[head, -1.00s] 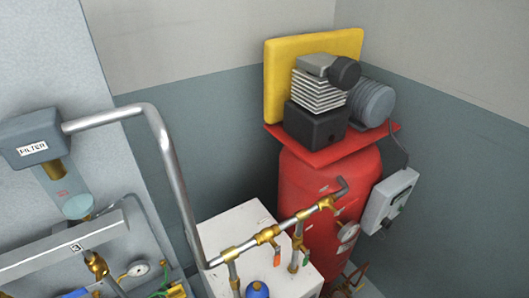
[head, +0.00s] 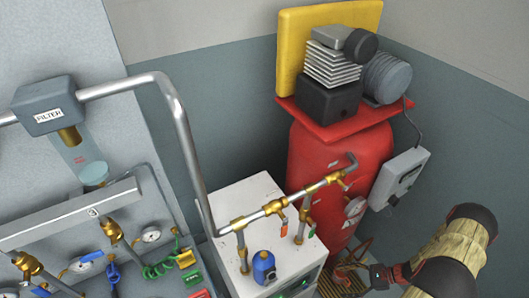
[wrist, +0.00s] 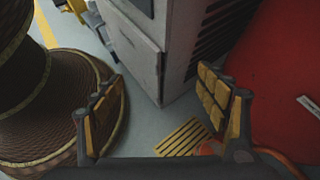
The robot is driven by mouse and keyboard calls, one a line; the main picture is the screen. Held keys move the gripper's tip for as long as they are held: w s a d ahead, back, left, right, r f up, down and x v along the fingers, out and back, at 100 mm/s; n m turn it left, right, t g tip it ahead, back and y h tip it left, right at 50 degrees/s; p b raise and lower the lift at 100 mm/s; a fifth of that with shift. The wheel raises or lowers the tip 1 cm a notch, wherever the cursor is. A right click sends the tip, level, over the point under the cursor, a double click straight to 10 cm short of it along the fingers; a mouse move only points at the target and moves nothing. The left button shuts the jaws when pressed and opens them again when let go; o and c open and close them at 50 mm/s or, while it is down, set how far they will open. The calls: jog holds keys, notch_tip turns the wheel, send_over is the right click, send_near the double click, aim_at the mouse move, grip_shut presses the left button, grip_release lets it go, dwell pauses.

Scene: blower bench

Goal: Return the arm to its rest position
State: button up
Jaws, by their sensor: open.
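My arm (head: 455,252), tan with dark joints, reaches in from the lower right of the head view. Its end lies low, in front of the red tank and right of the white cabinet. In the wrist view my gripper (wrist: 160,90) is open, its two yellow-padded fingers wide apart. Nothing is between the fingers but the view of floor and cabinet beyond. In the head view the fingers are small and hard to make out.
The white cabinet (wrist: 172,50) and red tank (wrist: 280,85) are close by in the wrist view. Above the cabinet runs a pipe with brass valves (head: 272,207). A filter and gauge panel (head: 110,200) stands at left. Grey floor (wrist: 150,125) has a yellow grille (wrist: 185,138).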

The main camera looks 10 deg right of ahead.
jog(key=a+r+n+g+h, duration=0.15)
jog(key=r+n, duration=0.25)
jog(key=r, duration=0.8)
jog(key=a+r+n+g+h+p, duration=0.1)
jog(key=r+n+g+h, duration=0.2)
jog(key=r, duration=0.8)
jog(key=a+r+n+g+h, duration=0.15)
jog(key=r+n, duration=0.25)
jog(key=r, duration=0.8)
jog(key=s+a+r+n+t+h, duration=0.1)
jog(key=s+a+r+n+t, duration=0.1)
jog(key=a+r, duration=0.3)
jog(key=s+a+r+n+t+h+p, duration=0.1)
jog(key=s+a+r+n+t+h, duration=0.1)
jog(key=r, duration=1.1)
jog(key=s+a+r+n+t+h, duration=0.1)
jog(key=s+a+r+n+t, duration=0.2)
jog(key=a+r, duration=0.6)
jog(key=shift+r+n+t+h, duration=0.35)
jog(key=shift+n+t, duration=0.45)
jog(key=shift+n, duration=0.4)
jog(key=shift+r+p, duration=0.1)
jog(key=shift+p, duration=0.2)
jog(key=shift+c, duration=0.7)
